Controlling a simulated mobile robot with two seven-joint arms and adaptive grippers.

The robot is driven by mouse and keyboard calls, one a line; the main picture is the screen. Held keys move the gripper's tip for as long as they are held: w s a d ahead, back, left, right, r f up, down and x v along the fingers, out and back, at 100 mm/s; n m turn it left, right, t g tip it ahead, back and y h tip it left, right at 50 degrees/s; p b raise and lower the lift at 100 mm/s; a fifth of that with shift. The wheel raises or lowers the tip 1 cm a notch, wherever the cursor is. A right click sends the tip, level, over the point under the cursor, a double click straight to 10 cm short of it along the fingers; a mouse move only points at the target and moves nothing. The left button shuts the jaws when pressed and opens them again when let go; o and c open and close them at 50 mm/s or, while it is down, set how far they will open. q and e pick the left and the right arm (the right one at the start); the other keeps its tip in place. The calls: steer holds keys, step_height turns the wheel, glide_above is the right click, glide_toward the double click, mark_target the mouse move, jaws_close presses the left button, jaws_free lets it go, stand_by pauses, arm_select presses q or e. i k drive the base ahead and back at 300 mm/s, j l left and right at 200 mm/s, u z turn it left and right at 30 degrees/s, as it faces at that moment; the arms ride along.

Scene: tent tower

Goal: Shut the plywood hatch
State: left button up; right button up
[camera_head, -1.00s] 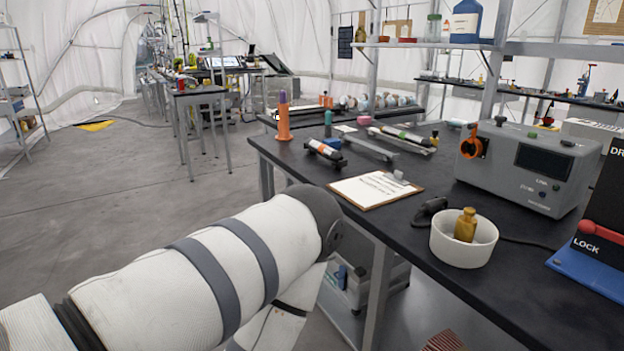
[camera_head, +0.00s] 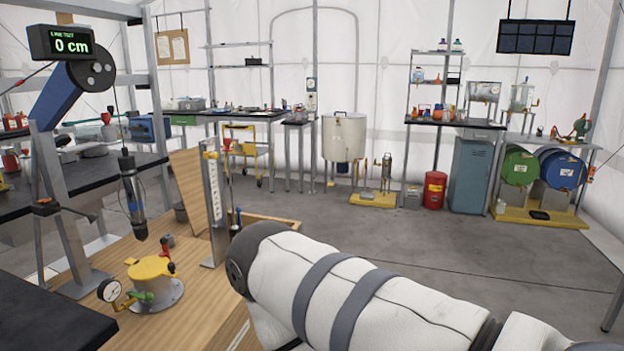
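A plywood panel (camera_head: 187,187) stands raised at a slant behind the plywood top (camera_head: 190,265) at the lower left. It looks like the hatch, standing open, but the nearer parts hide its lower edge. A metal upright with a scale (camera_head: 213,205) stands in front of it. My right arm comes in from the right and covers the lower right side of the plywood. Its gripper is hidden or below the picture. My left gripper is not in view.
A yellow-topped valve fitting (camera_head: 152,280) with a gauge (camera_head: 109,290) sits on the plywood. A blue crank arm (camera_head: 62,90) with a hanging cylinder (camera_head: 133,195) stands at left. A wooden rim (camera_head: 262,220) shows behind. The floor (camera_head: 430,225) beyond is clear.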

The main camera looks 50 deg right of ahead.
mark_target(185, 165)
steer(key=l+z, duration=0.25)
steer(key=z, duration=0.2)
steer(key=i+l+z, duration=0.15)
steer(key=z, duration=0.3)
steer(key=i+l+z, duration=0.15)
steer(key=z, duration=0.3)
steer(key=i+l+z, duration=0.15)
steer(key=z, duration=0.3)
steer(key=i+l+z, duration=0.1)
steer(key=z, duration=0.4)
steer(key=i+u, duration=0.2)
steer(key=i, duration=2.35)
steer(key=i+u, duration=0.35)
steer(key=i, duration=0.15)
steer(key=i+u, duration=0.35)
steer(key=i+l+u, duration=0.35)
steer(key=i, duration=0.25)
steer(key=i+l+u, duration=0.2)
steer(key=i+u, duration=0.15)
steer(key=i+j+u, duration=0.45)
steer(key=i+u, duration=0.25)
steer(key=i, duration=0.25)
steer(key=i+u, duration=0.35)
steer(key=i+l+u, duration=0.1)
steer(key=i+u, duration=0.25)
steer(key=i, duration=0.25)
steer(key=i+l+u, duration=0.3)
steer(key=i, duration=0.2)
steer(key=i+l+u, duration=0.7)
steer(key=i, duration=0.2)
